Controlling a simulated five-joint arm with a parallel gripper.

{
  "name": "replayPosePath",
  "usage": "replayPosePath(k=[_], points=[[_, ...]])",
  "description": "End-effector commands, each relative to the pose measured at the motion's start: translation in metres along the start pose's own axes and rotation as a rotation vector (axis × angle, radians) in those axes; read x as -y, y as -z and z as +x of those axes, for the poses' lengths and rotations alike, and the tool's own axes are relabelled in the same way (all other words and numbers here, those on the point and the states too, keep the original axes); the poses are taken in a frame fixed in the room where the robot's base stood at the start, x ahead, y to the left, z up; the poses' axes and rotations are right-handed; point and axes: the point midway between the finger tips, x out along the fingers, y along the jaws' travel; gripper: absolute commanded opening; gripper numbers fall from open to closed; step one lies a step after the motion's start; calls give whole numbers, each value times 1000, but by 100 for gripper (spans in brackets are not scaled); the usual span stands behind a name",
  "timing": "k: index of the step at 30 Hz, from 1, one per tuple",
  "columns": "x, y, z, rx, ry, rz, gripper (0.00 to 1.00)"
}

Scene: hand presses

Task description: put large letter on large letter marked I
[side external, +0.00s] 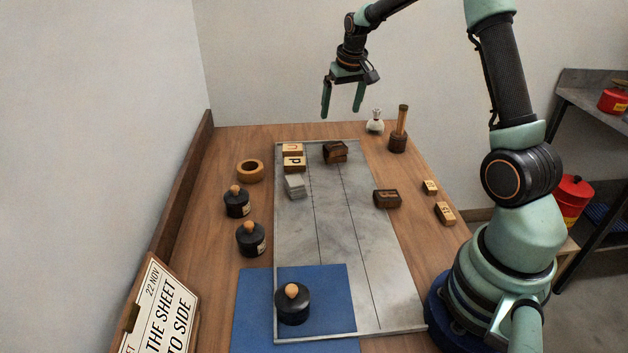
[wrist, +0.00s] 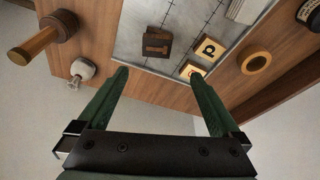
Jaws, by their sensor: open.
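My gripper (side external: 342,110) is open and empty, held well above the far end of the grey plate (side external: 357,235). Its two green fingers also show in the wrist view (wrist: 158,75). A dark brown letter block (side external: 335,152) stands on the plate below the gripper; in the wrist view its face seems marked I (wrist: 157,43). Another dark block, seemingly marked R (side external: 387,198), lies at the plate's right side. Two pale wooden letter blocks sit at the far left of the plate: one marked P (side external: 294,164) and one behind it (side external: 292,149), its letter unclear.
A grey block (side external: 295,186) lies near the pale blocks. A wooden ring (side external: 250,170) and black lidded pots (side external: 251,239) stand left. Small letter blocks (side external: 445,213), a wooden-handled tool (side external: 398,130) and a pale bottle (side external: 375,122) stand right.

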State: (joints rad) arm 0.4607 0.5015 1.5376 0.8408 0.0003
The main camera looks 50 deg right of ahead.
Motion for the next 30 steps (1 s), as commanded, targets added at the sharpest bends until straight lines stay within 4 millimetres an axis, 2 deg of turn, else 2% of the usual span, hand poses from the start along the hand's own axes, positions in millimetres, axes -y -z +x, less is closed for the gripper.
replayPosePath(k=[5,9,15,19,24,30], points=[[36,-21,-48,-41,20,-70,100],[66,-53,-88,-76,43,-140,100],[98,-108,-131,-128,80,-237,100],[112,-147,-149,-160,107,-299,100],[122,-195,-159,-197,141,-372,100],[126,-227,-160,-222,166,-421,100]])
